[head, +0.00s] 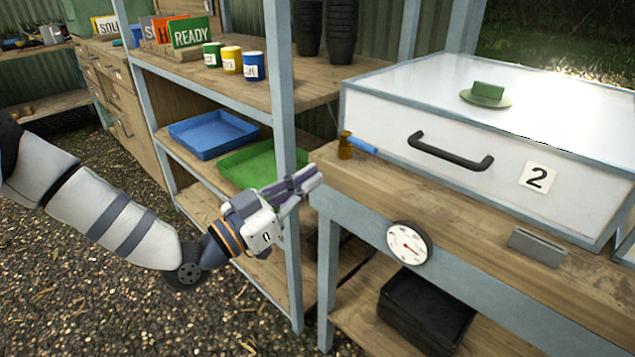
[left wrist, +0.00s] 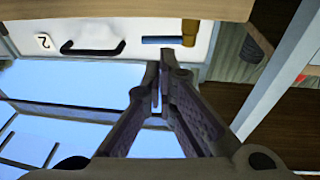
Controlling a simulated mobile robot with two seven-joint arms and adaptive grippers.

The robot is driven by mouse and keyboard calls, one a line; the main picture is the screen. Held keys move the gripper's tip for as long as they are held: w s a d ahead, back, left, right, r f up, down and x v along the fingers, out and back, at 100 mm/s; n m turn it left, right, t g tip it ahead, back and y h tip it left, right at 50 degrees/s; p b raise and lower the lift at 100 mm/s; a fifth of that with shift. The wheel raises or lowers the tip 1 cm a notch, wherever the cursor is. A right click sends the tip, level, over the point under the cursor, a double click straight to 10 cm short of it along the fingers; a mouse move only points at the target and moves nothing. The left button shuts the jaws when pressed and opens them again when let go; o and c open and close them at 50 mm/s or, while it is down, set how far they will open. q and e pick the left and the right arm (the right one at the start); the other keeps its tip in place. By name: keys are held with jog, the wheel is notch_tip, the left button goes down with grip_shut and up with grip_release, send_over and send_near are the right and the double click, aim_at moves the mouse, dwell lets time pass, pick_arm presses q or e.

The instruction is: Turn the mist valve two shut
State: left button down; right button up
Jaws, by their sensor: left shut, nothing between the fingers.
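The mist valve has a brass body (head: 345,146) and a blue lever (head: 363,145). It sits on the wooden bench at the left of a white case marked 2 (head: 538,178). The lever points right, toward the case. My left gripper (head: 314,180) is shut and empty, at the bench's left end, in front of the valve and apart from it. The left wrist view is upside down; there the blue lever (left wrist: 163,40) and brass body (left wrist: 189,33) lie beyond my shut fingertips (left wrist: 164,58). My right gripper is in neither view.
A gauge (head: 408,243) is on the bench's front edge. A blue-grey shelf post (head: 281,150) stands close behind my left gripper. Blue (head: 213,131) and green trays (head: 250,162) lie on the shelf.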

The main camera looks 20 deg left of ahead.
aim_at(362, 146)
pick_arm(q)
jog(key=x, duration=0.9)
jog(key=shift+w+d, duration=0.15)
jog(key=shift+w, duration=0.05)
jog(key=shift+r, duration=0.1)
jog(key=shift+w+d+r, duration=0.1)
jog(key=shift+w+d, duration=0.35)
jog(key=shift+w, duration=0.1)
jog(key=shift+r, duration=0.1)
